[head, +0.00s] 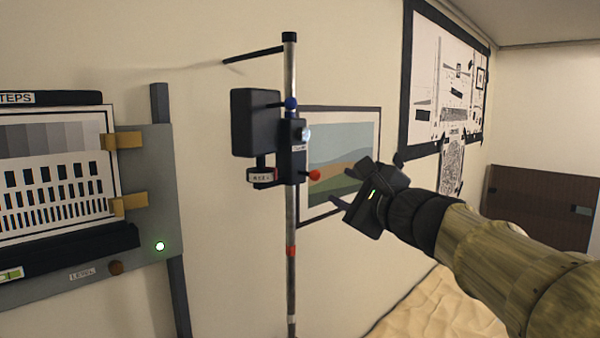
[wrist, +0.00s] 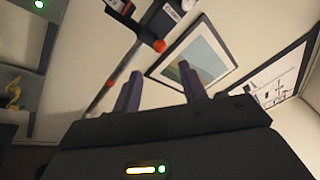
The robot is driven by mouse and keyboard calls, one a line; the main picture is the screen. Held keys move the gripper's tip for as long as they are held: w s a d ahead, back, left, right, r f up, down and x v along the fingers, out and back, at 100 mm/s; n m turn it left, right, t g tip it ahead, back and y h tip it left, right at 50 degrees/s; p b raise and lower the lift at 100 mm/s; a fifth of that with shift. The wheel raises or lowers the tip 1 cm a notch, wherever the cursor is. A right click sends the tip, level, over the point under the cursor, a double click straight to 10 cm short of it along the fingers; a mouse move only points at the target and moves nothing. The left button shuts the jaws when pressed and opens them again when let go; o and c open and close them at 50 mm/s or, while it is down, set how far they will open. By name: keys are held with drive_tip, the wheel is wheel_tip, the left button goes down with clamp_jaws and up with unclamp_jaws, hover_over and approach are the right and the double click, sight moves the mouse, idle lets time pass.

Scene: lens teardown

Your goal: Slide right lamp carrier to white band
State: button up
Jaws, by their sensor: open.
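A dark lamp carrier (head: 293,160) is clamped high on an upright metal pole (head: 291,215). The orange-red knob also shows in the wrist view (wrist: 159,46), beyond my fingertips. My gripper (head: 342,186) is open and empty, to the right of the carrier and apart from it. A red band (head: 291,251) circles the pole below the carrier.
A grey panel (head: 160,195) with a striped test chart (head: 55,165) stands left. A framed landscape picture (head: 345,150) hangs behind my gripper. A thin dark rod (head: 252,54) sticks out left near the pole top. A cream cloth-like surface (head: 440,310) lies below my arm.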

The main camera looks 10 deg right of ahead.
sight(318, 176)
drive_tip(key=p+x, duration=0.3)
drive_tip(key=x, duration=0.9)
drive_tip(key=shift+w+p, duration=0.2)
drive_tip(key=shift+p, duration=0.2)
